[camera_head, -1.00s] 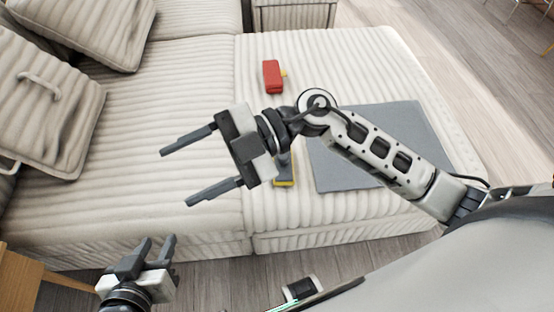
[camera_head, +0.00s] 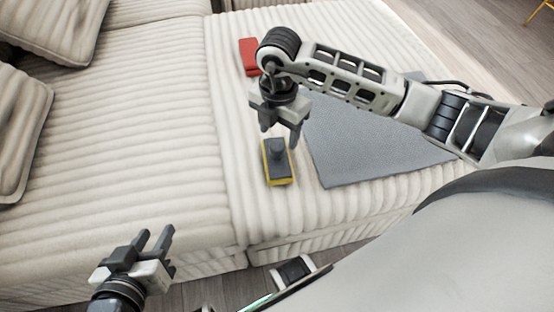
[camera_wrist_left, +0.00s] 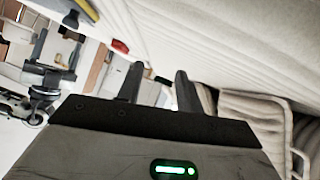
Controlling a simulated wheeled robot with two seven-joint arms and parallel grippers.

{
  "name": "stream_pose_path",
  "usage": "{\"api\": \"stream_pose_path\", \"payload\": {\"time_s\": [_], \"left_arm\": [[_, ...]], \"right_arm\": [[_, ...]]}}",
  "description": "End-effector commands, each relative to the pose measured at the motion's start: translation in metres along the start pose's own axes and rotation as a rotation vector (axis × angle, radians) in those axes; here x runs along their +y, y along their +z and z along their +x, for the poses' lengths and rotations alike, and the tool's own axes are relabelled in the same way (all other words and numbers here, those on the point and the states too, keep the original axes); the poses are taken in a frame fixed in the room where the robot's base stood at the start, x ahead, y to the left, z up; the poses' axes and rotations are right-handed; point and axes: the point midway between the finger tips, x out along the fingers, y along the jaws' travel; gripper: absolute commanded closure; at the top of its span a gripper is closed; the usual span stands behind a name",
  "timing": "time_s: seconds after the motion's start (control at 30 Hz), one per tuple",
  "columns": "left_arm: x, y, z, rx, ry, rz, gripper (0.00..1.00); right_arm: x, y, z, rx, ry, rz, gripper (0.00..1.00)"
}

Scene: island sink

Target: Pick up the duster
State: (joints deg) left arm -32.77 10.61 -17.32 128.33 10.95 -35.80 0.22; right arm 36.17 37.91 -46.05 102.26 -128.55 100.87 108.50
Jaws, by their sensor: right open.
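The duster (camera_head: 279,172), a dark grey block with a knob on top and a yellow lower edge, lies on the striped sofa seat. My right gripper (camera_head: 280,137) points down just above its far end, fingers apart and with nothing visible between them. I cannot tell whether the fingertips reach beside the knob. My left gripper (camera_head: 154,240) is low at the left, away from the duster, with its fingers apart and empty. Its two fingers also show in the left wrist view (camera_wrist_left: 158,85).
A red object (camera_head: 249,55) lies on the seat beyond my right gripper. A flat grey mat (camera_head: 360,150) lies to the right of the duster. Cushions (camera_head: 55,28) lean at the upper left. The seat left of the duster is clear.

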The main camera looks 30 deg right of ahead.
Motion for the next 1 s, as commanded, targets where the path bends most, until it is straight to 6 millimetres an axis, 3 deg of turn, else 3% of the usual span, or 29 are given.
{"api": "stream_pose_path", "payload": {"time_s": [0.27,0.47,0.6,0.83,0.87,1.0], "left_arm": [[0.001,-0.003,0.0,0.028,0.006,0.003,0.64],[0.002,-0.002,0.003,0.066,0.013,0.004,0.64],[0.006,-0.014,-0.002,0.117,0.026,0.009,0.64],[0.011,-0.02,-0.006,0.133,0.036,0.012,0.64],[0.011,-0.019,-0.006,0.132,0.036,0.012,0.64],[0.011,-0.017,-0.005,0.126,0.036,0.011,0.64]], "right_arm": [[0.001,-0.001,0.019,0.001,0.0,-0.002,0.41],[0.003,0.0,0.048,0.003,-0.001,-0.001,0.41],[0.003,0.0,0.065,0.002,-0.001,-0.002,0.41],[0.003,0.0,0.065,0.002,0.002,-0.003,0.41],[0.003,0.0,0.065,0.002,0.002,-0.003,0.47],[0.003,0.0,0.065,0.002,0.001,-0.003,0.86]]}}
